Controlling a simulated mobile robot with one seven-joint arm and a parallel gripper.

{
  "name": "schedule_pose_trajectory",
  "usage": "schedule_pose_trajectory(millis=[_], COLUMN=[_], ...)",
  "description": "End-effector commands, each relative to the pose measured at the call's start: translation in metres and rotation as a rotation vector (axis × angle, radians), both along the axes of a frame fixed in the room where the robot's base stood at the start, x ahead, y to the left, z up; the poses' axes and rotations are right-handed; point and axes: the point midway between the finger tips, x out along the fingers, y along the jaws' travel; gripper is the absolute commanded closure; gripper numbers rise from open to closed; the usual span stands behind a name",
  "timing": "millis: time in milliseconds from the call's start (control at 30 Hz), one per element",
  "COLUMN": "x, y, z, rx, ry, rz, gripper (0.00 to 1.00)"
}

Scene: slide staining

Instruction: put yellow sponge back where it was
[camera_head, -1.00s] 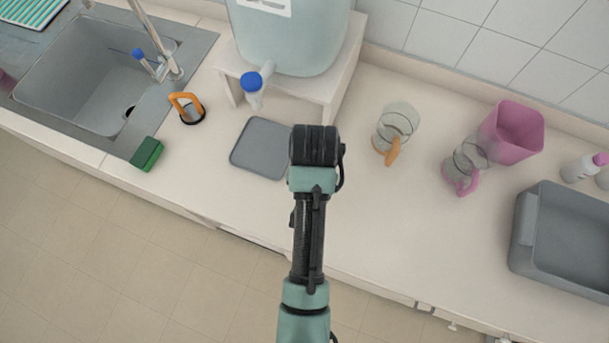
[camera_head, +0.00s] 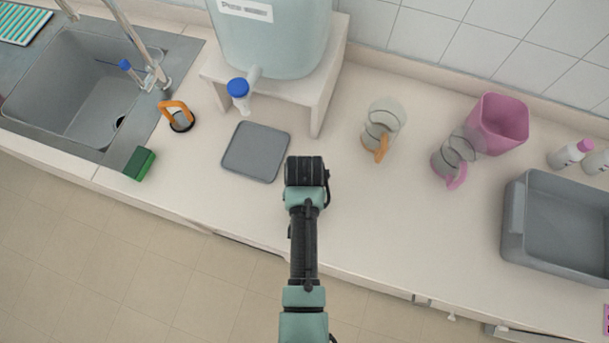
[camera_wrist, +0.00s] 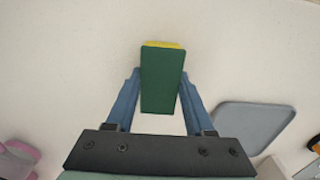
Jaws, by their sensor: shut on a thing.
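The yellow sponge (camera_wrist: 161,84) shows in the wrist view as a block with a dark green face and a thin yellow strip at its far end. My gripper (camera_wrist: 160,75) has its two blue fingers shut on the sponge's sides. The sponge is held over the pale counter (camera_head: 330,215); its height above the surface is hard to tell. In the head view my arm's wrist end (camera_head: 306,172) hides the fingers and the sponge. Another sponge, green (camera_head: 140,163), lies by the sink's front right corner.
A grey flat tray (camera_head: 255,151) lies left of my wrist, below the tap of a large water tank (camera_head: 272,35) on a stand. An orange-handled item (camera_head: 178,115) is by the sink (camera_head: 85,95). To the right are jugs (camera_head: 384,123) (camera_head: 453,158), a pink bin (camera_head: 499,123) and a grey tub (camera_head: 560,225).

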Motion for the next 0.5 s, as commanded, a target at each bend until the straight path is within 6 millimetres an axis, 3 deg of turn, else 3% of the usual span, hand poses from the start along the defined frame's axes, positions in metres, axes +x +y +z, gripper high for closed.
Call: schedule_pose_trajectory(millis=[67, 100, 200, 233, 500], x=[0.0001, 0.0002, 0.0001, 0.0001, 0.0000], y=[0.0000, 0.0000, 0.0000, 0.0000, 0.0000], z=[-0.0036, -0.0023, -0.0021, -0.0021, -0.0015], rx=[0.000, 0.000, 0.000, 0.000, 0.000], ry=[0.000, 0.000, 0.000, 0.000, 0.000], rz=[0.000, 0.000, 0.000, 0.000, 0.000], gripper=[0.91, 0.40, 0.21, 0.17, 0.17])
